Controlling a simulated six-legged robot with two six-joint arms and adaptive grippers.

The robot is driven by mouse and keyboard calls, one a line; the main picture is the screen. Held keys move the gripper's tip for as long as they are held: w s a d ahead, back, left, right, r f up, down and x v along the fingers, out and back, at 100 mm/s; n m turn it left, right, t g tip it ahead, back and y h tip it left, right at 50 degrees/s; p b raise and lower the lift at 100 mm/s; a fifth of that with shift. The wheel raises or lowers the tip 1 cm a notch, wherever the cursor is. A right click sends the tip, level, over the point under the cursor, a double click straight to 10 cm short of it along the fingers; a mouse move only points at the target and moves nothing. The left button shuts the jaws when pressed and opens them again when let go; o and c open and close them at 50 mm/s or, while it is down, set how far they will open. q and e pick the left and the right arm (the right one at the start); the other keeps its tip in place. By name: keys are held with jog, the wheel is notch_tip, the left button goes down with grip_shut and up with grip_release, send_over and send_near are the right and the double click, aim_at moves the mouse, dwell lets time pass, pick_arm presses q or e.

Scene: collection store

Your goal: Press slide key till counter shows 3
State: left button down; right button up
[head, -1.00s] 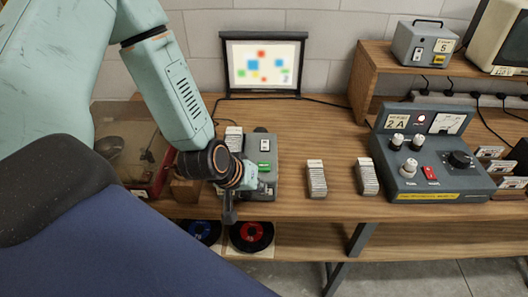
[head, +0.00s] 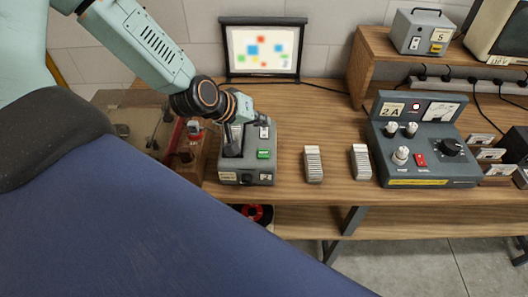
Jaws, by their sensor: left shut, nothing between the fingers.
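A grey slide unit (head: 262,178) stands on the wooden bench, left of centre. On its top are a bright green key (head: 263,154) and, behind it, a small white counter window (head: 265,133). The counter's figure is too small to read for certain. My left gripper (head: 233,151) is shut and empty, with its dark fingers pointing down over the left part of the unit. The fingertips are left of the green key and apart from it. I cannot tell whether they touch the unit's top. The gripper hides part of the unit's back left. My right gripper is not in view.
A screen (head: 262,53) with coloured squares stands behind the unit. Two stacks of slides (head: 313,164) (head: 361,162) stand to its right, then a grey control box (head: 425,170) with knobs. A clear-lidded case (head: 150,125) is at the left. The bench between screen and stacks is clear.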

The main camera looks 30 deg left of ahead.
pick_arm(q)
jog(key=f, duration=0.1)
jog(key=b, duration=0.4)
send_over(261, 154)
notch_tip(261, 154, down, 5)
jog(key=shift+f, duration=0.15)
notch_tip(261, 154, down, 2)
jog(key=shift+f+b, duration=0.1)
jog(key=shift+b, duration=1.1)
jog(key=shift+f, duration=0.15)
